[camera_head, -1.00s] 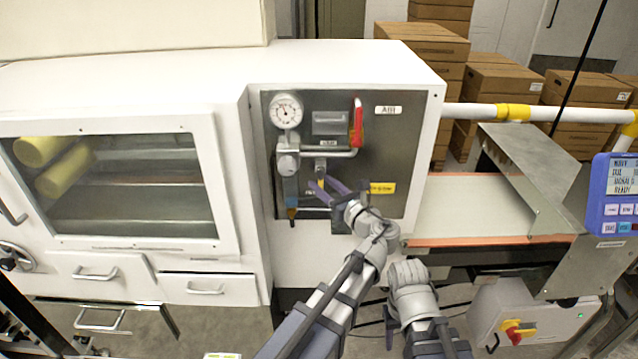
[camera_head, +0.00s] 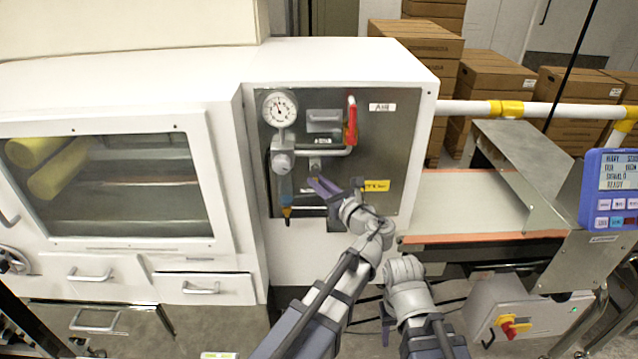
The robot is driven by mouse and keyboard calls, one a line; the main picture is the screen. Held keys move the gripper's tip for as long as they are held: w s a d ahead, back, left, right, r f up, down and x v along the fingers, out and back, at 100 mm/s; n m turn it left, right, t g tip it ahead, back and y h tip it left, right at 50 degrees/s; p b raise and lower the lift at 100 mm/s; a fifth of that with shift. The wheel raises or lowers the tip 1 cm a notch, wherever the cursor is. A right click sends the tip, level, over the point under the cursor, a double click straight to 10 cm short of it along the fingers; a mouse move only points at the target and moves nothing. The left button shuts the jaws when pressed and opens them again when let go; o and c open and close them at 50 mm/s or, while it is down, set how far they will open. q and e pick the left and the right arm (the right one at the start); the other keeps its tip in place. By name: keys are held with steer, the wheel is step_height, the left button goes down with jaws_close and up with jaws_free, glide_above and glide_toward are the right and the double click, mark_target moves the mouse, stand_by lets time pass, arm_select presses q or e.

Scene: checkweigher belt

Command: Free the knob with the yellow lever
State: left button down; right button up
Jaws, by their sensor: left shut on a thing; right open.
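The grey steel panel (camera_head: 385,150) carries a round gauge (camera_head: 279,109) and, below it, a grey regulator knob (camera_head: 282,161) with a bowl under it. My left gripper (camera_head: 322,187) is in front of the panel, right of the bowl and below the grey pipe. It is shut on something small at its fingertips. I cannot make out the held thing; the yellow lever cannot be clearly seen and may be hidden by the fingers. My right gripper (camera_head: 385,326) is open and hangs low in front of the machine, away from the panel.
A red handle (camera_head: 351,124) stands upright on the panel, above my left gripper. A belt (camera_head: 470,205) with a sloping steel guard and a blue display box (camera_head: 612,190) lie to the right.

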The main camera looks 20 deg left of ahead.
mark_target(321, 173)
arm_select(q)
steer(key=shift+w+d+r+n+g+h+p, duration=0.1)
steer(key=shift+d+r+n+g+h+p, duration=0.25)
steer(key=shift+n+h+p, duration=1.35)
steer(key=shift+w+d+r+n+g+h+p, duration=0.15)
steer(key=shift+d+r+n+h+p, duration=0.55)
steer(key=shift+p, duration=1.85)
steer(key=shift+d+r+n+g+h+p, duration=0.15)
steer(key=shift+n+g+h+p, duration=0.15)
steer(key=shift+n+h+p, duration=1.1)
arm_select(e)
step_height(321, 173, up, 13)
steer(key=p, duration=0.1)
arm_select(q)
steer(key=shift+a+y+p, duration=0.1)
steer(key=shift+y+p, duration=0.2)
steer(key=c, duration=0.8)
jaws_free()
steer(key=shift+c, duration=0.2)
